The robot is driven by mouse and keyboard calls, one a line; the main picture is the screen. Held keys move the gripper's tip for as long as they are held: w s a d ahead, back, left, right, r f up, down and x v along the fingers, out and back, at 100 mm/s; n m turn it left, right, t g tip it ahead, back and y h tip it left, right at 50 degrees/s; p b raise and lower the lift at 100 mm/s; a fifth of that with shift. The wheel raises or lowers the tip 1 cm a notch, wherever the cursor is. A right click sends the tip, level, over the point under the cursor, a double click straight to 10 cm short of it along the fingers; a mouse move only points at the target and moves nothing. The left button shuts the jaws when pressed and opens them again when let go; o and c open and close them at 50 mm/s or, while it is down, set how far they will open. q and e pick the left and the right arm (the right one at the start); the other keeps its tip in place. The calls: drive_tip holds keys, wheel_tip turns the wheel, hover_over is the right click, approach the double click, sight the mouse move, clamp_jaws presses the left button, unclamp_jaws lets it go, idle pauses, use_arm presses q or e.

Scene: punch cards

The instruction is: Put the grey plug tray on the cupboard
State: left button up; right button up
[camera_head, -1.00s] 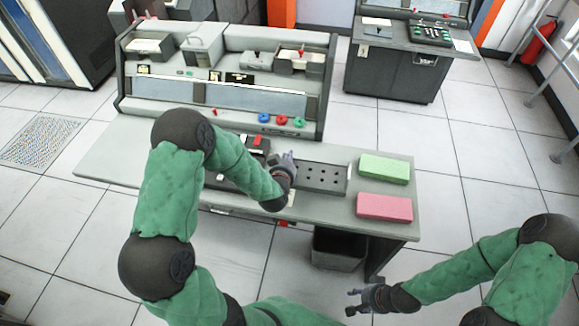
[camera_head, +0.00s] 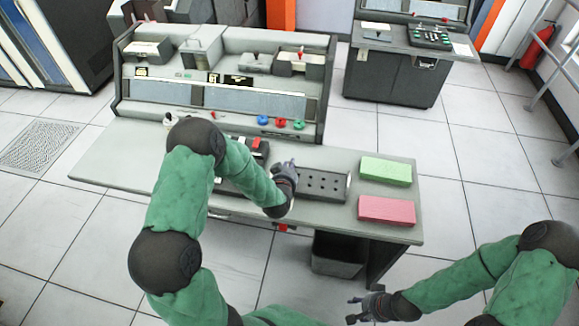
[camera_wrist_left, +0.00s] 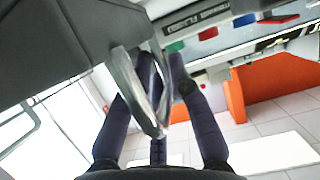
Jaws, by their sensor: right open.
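The grey plug tray (camera_head: 323,187), with rows of dark holes, is at the middle right of the desk in the head view. My left gripper (camera_head: 288,172) is at its left end. In the left wrist view, the fingers (camera_wrist_left: 158,62) close around a shiny metal loop handle, with the tray's grey body (camera_wrist_left: 60,50) at upper left. I cannot tell whether the tray touches the desk. A dark grey cupboard (camera_head: 392,76) stands at the back right. My right gripper (camera_head: 366,306) is open and empty, low in front of the desk.
A green block (camera_head: 385,171) and a pink block (camera_head: 386,210) lie right of the tray on the desk (camera_head: 120,165). A console (camera_head: 220,95) backs the desk. A dark bin (camera_head: 338,255) stands below. Floor is clear between desk and cupboard.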

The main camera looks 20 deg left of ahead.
use_arm(q)
drive_tip(key=shift+o, duration=0.9)
drive_tip(key=shift+r, duration=0.1)
